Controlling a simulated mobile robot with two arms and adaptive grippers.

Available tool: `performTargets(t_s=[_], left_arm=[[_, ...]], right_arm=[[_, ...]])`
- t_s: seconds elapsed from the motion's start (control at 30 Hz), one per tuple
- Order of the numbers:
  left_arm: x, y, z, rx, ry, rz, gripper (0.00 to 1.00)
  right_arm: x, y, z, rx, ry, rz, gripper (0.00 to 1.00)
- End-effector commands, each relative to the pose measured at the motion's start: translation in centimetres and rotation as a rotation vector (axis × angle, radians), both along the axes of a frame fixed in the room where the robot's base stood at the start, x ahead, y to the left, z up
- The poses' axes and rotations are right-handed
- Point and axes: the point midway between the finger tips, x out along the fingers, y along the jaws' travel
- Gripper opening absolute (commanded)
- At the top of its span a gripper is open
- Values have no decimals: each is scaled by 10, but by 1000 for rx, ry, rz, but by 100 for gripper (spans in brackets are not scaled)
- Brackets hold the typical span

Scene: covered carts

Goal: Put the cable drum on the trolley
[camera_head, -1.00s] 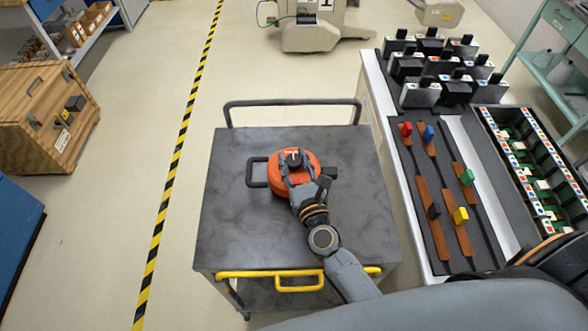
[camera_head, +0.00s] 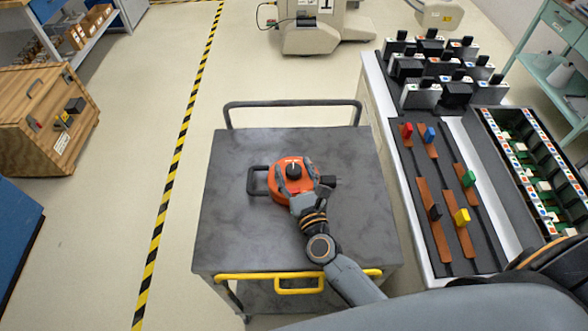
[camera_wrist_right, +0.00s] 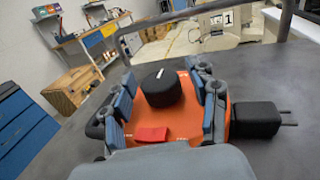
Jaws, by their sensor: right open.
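The cable drum (camera_head: 285,185) is an orange disc with a black knob on top, a black handle at its left and a black plug at its right. It lies on the dark grey top of the trolley (camera_head: 235,235), right of the middle. My right gripper (camera_head: 293,172) is open, its fingers on either side of the black knob without closing on it. In the right wrist view the drum (camera_wrist_right: 185,122) and its knob (camera_wrist_right: 161,87) show between the spread fingers of my right gripper (camera_wrist_right: 163,92). My left gripper is not in view.
A white bench (camera_head: 484,235) stands along the trolley's right side, with black boxes (camera_head: 421,95) and coloured pegs on a dark board. A wooden crate (camera_head: 40,120) stands on the floor at the left, beyond yellow-black tape. The trolley top around the drum is clear.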

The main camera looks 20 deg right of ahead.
Motion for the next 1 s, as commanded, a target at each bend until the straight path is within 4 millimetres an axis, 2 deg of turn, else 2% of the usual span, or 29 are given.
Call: performTargets(t_s=[0.17, 0.27, 0.53, 0.7, 0.83, 1.0], left_arm=[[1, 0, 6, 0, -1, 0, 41], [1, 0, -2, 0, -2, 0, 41], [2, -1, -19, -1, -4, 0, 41], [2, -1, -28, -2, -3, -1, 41], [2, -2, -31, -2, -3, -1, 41], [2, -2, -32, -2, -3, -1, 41]], right_arm=[[0, 0, 6, 0, 0, 0, 59], [-15, 0, 0, 0, 2, 1, 59], [-72, 1, -2, -1, 3, 2, 59], [-102, 1, -1, 0, 2, 1, 59], [-115, 2, 1, -1, 1, 1, 59], [-120, 2, 3, -1, 0, 0, 59]])
